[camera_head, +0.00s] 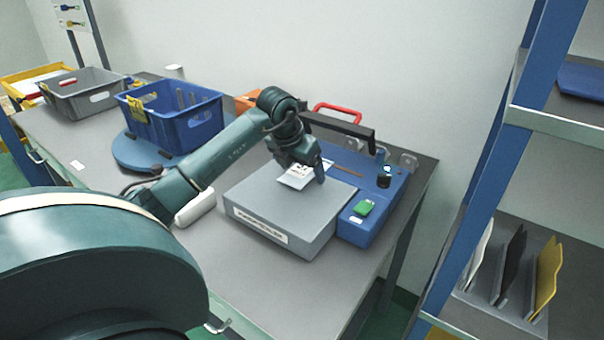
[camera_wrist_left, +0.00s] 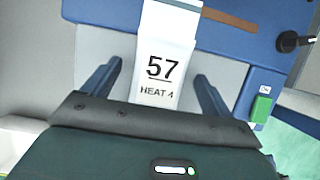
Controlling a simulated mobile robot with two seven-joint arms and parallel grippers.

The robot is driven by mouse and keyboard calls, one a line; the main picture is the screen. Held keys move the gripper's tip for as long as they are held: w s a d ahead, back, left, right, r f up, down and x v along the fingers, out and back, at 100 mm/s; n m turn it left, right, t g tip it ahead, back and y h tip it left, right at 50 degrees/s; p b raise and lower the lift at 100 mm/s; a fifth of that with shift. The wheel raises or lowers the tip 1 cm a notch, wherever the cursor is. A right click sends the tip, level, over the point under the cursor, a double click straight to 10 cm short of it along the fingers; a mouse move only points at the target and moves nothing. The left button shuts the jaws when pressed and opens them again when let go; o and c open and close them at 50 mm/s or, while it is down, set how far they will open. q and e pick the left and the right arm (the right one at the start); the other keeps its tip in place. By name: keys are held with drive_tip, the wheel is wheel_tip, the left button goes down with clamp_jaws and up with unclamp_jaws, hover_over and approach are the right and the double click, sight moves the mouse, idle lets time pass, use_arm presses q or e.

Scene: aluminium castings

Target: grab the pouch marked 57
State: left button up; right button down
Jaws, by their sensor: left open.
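The pouch marked 57 (camera_head: 296,178) is white, with "57" and "HEAT 4" printed on it. In the head view it shows just under my left gripper (camera_head: 306,172), over the back part of the grey box's top. In the left wrist view the pouch (camera_wrist_left: 166,62) lies between the two blue fingers of my left gripper (camera_wrist_left: 158,72), with a gap on each side. The left gripper is open. The pouch's lower end is hidden behind the gripper body in the wrist view. My right gripper is not in view.
The grey box (camera_head: 270,214) stands on the table (camera_head: 270,285) beside a blue case (camera_head: 385,197) with a black handle (camera_head: 343,128). A blue crate (camera_head: 190,130) and a grey crate (camera_head: 85,97) stand at left. A blue-framed shelf (camera_head: 500,150) rises at right.

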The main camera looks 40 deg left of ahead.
use_arm(q)
drive_tip(key=shift+f, duration=0.15)
drive_tip(key=c, duration=1)
drive_tip(key=shift+c, duration=1)
